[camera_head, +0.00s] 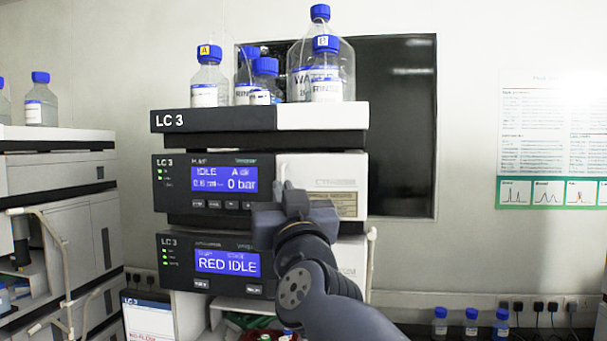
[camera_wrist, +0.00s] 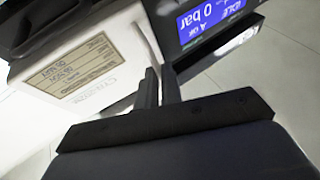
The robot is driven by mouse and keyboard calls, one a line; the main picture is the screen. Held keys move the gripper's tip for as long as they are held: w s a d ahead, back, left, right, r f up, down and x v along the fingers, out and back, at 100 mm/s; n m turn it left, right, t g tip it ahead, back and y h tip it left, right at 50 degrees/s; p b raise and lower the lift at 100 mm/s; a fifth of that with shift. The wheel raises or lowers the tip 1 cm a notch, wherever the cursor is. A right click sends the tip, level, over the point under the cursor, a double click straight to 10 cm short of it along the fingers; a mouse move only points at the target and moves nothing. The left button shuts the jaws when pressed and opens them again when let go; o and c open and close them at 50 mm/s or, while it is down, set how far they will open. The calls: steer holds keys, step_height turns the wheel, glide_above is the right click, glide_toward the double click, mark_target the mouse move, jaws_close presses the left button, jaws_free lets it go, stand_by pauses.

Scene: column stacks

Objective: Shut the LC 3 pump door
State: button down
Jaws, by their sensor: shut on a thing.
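The LC 3 pump module (camera_head: 180,207) has a blue display reading IDLE and 0 bar. Its white door (camera_head: 330,173) with a yellowish label is right of the display. It appears about flush in the head view; any small gap cannot be told. My gripper (camera_head: 284,178) reaches the seam between display and door, and my wrist covers the door's lower left. In the wrist view the door (camera_wrist: 82,62) is left of my gripper (camera_wrist: 160,84) and the display (camera_wrist: 205,14) is right. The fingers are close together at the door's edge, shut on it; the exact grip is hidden.
Another LC 3 module (camera_head: 180,272) reading RED IDLE sits below. A top unit (camera_head: 212,120) carries several blue-capped bottles. Another instrument stack (camera_head: 60,150) stands at the left. A dark panel (camera_head: 403,130) is behind. More bottles (camera_head: 471,322) stand at the lower right.

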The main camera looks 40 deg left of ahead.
mark_target(273, 177)
steer(key=shift+w+a+r+m+t+h+p, duration=0.1)
steer(key=shift+a+r+m+t+h+p, duration=0.1)
steer(key=shift+a+m+t+h+p, duration=0.25)
steer(key=shift+w+a+r+m+t+h+p, duration=0.1)
steer(key=shift+a+r+m+t+h+p, duration=0.25)
steer(key=shift+t+h+p, duration=0.3)
steer(key=shift+a+f+p, duration=0.2)
steer(key=shift+f+p, duration=0.05)
steer(key=shift+p, duration=0.05)
steer(key=shift+w, duration=0.1)
steer(key=c, duration=1.8)
jaws_free()
steer(key=shift+a+f, duration=0.15)
steer(key=shift+a, duration=0.3)
steer(key=shift+o, duration=1.1)
steer(key=shift+f, duration=0.15)
steer(key=shift+t+h, duration=0.3)
steer(key=shift+h, duration=0.1)
